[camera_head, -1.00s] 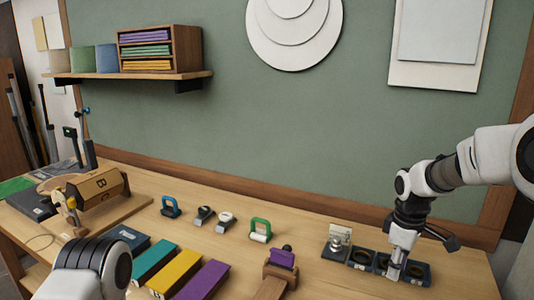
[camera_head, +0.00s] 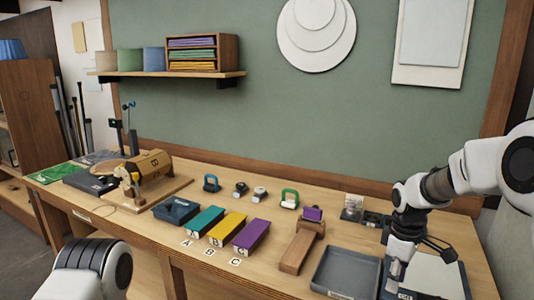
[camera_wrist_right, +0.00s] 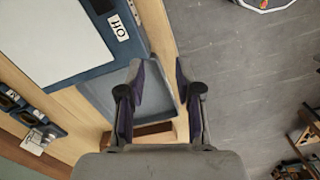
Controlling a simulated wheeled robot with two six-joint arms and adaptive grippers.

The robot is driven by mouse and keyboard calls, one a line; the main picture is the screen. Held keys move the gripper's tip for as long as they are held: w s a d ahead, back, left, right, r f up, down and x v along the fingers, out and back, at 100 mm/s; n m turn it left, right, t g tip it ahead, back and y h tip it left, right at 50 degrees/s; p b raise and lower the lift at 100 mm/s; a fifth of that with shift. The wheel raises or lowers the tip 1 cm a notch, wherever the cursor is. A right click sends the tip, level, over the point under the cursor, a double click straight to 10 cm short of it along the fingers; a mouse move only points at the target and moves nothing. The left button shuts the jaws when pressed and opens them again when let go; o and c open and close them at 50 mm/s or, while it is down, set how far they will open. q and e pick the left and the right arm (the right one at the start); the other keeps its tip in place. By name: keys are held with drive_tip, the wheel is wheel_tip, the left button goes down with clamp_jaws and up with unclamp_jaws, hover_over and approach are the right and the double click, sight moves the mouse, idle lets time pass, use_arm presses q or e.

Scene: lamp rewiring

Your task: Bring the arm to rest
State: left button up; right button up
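My right gripper (camera_head: 393,280) hangs pointing down over the front right of the workbench (camera_head: 232,290), between a grey tray (camera_head: 345,272) and a white panel in a dark blue frame (camera_head: 437,276). In the right wrist view the two fingers (camera_wrist_right: 160,80) stand apart with nothing between them. The tray (camera_wrist_right: 100,88) and the bench's front edge show beyond and between them. My left gripper is out of view; only a link of my left arm shows at bottom left.
Teal (camera_head: 205,222), yellow (camera_head: 227,229) and purple (camera_head: 251,236) blocks lie mid-bench, near a wooden clamp (camera_head: 298,250). A wooden drum (camera_head: 152,166) stands on the left. A shelf (camera_head: 190,76) hangs on the wall.

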drive_tip(key=shift+g, duration=0.9)
drive_tip(key=f, duration=0.5)
drive_tip(key=s+f, duration=0.1)
drive_tip(key=f, duration=0.1)
drive_tip(key=shift+s+d+f, duration=0.1)
drive_tip(key=shift+d+f, duration=0.15)
drive_tip(key=s+a+f+m, duration=0.1)
drive_tip(key=s+f+m, duration=0.2)
drive_tip(key=s+f, duration=0.4)
drive_tip(key=s+a+f+m+t, duration=0.1)
drive_tip(key=s+a+f+m, duration=0.1)
drive_tip(key=s+f, duration=0.6)
drive_tip(key=s+a+f+m, duration=0.1)
drive_tip(key=s+f+m, duration=0.3)
drive_tip(key=s, duration=1.3)
wheel_tip(320, 180, down, 4)
drive_tip(key=shift+s+a+r, duration=0.15)
drive_tip(key=shift+s+a, duration=0.05)
drive_tip(key=shift+a, duration=0.05)
